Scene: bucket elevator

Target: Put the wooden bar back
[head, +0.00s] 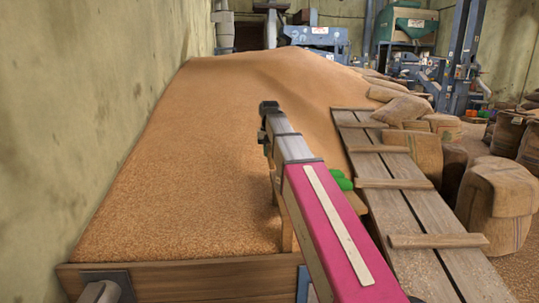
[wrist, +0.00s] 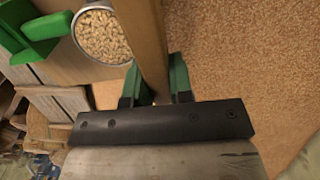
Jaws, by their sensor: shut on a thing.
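In the wrist view, the wooden bar (wrist: 149,35) is a long, light-brown strip running from between my fingers out past the top edge. My gripper (wrist: 156,78) has two green fingers, one on each side of the bar, and is shut on it. The bar's far end is out of the picture. In the head view, my pink and grey arm reaches over the grain, and I cannot make out my fingers.
A round metal container of grain (wrist: 103,34) and a green part (wrist: 42,28) lie left of the bar. Loose grain (head: 200,150) fills a wooden-edged bin (head: 190,279). A plank ramp (head: 388,165) and sacks (head: 500,188) stand right; a wall (head: 80,110) bounds the left.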

